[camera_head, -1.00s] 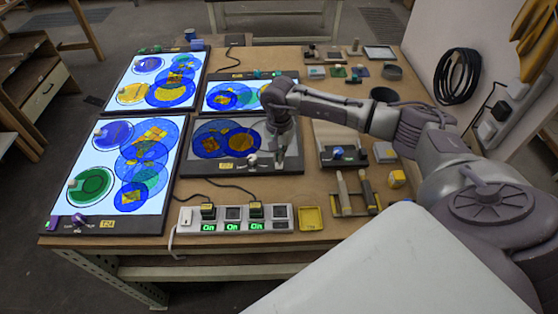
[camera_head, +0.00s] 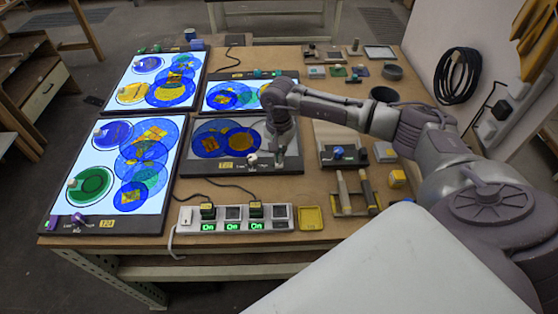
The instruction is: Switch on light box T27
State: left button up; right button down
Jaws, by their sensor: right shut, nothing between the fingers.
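An unlit light box (camera_head: 205,176) lies at the middle of the table, with overlapping blue and yellow glass discs on its grey panel. Its front edge carries a small yellow label (camera_head: 226,165), too small to read surely, and a pale knob (camera_head: 252,159). My right gripper (camera_head: 281,167) is shut and empty, pointing down over the right end of this box's front edge, just right of the knob. It appears apart from the knob; I cannot tell whether it touches the box. My left gripper is not in view.
Three lit light boxes stand around it: a front-left one labelled T24 (camera_head: 64,222), a back-left one (camera_head: 112,107) and a back-middle one (camera_head: 207,107). A power strip (camera_head: 184,226) with green "On" displays, a yellow tray (camera_head: 311,218) and tools (camera_head: 366,190) lie in front.

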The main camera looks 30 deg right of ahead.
jog(key=shift+s+f+b, duration=0.1)
jog(key=shift+f+b, duration=1)
jog(key=shift+f, duration=0.1)
dwell(0.5)
jog(key=shift+r+p, duration=0.7)
jog(key=shift+r, duration=0.45)
jog(key=shift+r+p, duration=1.15)
jog(key=shift+r, duration=1.25)
